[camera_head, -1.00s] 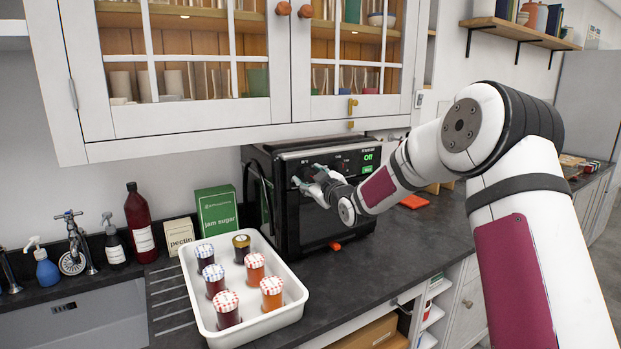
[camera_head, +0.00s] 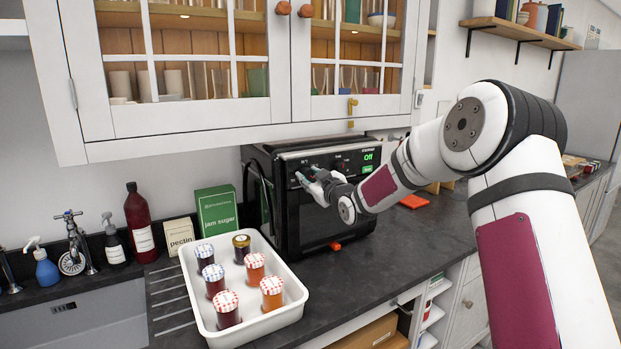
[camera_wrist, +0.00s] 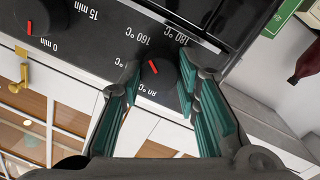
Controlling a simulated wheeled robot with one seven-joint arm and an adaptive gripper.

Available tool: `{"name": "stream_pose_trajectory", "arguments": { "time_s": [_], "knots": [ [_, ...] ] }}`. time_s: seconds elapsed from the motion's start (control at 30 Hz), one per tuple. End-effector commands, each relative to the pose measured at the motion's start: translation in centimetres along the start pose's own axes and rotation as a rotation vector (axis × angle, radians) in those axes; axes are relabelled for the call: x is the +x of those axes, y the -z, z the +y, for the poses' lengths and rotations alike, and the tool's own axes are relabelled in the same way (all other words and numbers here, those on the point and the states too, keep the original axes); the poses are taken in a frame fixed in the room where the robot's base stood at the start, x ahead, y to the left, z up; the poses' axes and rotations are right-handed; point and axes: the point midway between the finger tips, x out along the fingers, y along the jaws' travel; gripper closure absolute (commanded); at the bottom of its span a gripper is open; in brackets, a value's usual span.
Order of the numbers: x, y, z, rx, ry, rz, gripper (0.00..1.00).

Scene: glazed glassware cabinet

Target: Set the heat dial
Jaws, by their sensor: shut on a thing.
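The heat dial (camera_wrist: 160,82) is a black round knob with a red pointer mark, ringed by °C figures such as 160 and 180. In the wrist view my gripper (camera_wrist: 158,66) has its teal-padded fingers on either side of the dial and is shut on it. The exact figure the pointer marks is hard to tell. In the head view my gripper (camera_head: 311,181) is at the left of the control panel of the black oven (camera_head: 335,222). The fingers hide part of the panel. The oven's green display (camera_head: 367,156) reads OFF.
A second dial (camera_wrist: 40,14) marked in minutes sits beside the heat dial. The glazed cabinet (camera_head: 190,135) hangs above. The counter right of the oven is mostly clear.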

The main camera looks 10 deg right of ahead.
Motion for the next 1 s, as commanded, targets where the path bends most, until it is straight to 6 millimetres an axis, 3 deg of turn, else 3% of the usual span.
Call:
{"name": "stream_pose_trajectory", "arguments": {
  "time_s": [0.7, 1.0],
  "knots": [
    [-0.07, 0.0, 0.11, 0.637, 0.03, -0.049, 0.98],
    [-0.06, 0.0, 0.04, 0.828, 0.04, -0.064, 0.98]
  ]
}}
